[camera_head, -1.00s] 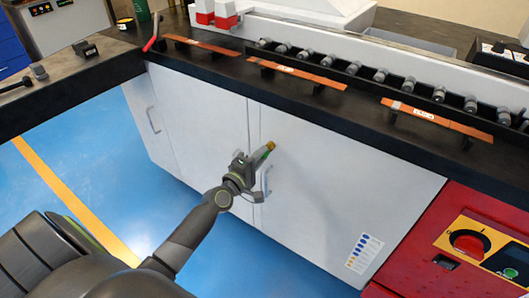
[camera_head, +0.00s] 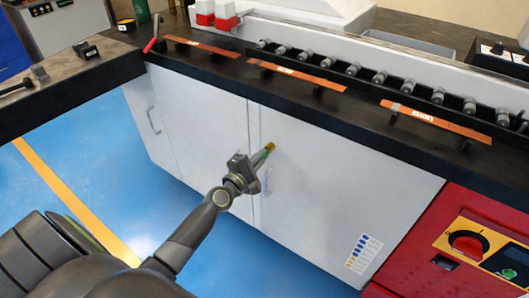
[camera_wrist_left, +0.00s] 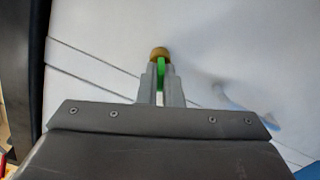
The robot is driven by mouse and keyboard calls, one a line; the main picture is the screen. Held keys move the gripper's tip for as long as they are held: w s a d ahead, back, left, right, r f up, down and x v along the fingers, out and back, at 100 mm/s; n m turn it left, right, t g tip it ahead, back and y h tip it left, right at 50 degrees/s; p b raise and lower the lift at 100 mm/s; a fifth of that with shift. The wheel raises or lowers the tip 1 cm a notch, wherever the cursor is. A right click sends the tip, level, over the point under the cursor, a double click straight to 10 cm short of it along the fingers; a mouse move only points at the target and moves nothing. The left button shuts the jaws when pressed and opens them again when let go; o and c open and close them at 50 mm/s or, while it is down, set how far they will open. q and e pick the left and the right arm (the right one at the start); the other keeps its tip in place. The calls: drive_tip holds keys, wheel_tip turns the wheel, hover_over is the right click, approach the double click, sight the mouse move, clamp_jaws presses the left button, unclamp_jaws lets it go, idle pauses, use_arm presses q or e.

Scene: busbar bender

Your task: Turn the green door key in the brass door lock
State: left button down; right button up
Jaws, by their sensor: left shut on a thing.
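The brass door lock (camera_head: 270,147) sits on the white cabinet door, near its upper left edge. In the left wrist view the lock (camera_wrist_left: 159,53) shows as a round brass piece just beyond my fingertips. The green door key (camera_wrist_left: 160,72) is between my left gripper's fingers, with its far end at the lock. How deep it sits in the lock is hidden. My left gripper (camera_head: 263,156) is shut on the key, and its fingers also show in the left wrist view (camera_wrist_left: 160,85). My right gripper is not in view.
The white cabinet door (camera_head: 320,190) has a bar handle (camera_head: 267,181) just below the lock, close to my left gripper. A black counter edge (camera_head: 300,112) with copper bars (camera_head: 296,73) runs above. A red control panel (camera_head: 470,240) stands at the right.

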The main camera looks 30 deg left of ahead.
use_arm(q)
drive_tip(key=shift+n, duration=0.4)
drive_tip(key=n, duration=0.5)
drive_tip(key=shift+n, duration=0.4)
drive_tip(key=shift+p, duration=0.3)
drive_tip(key=n, duration=0.5)
drive_tip(key=shift+n, duration=0.4)
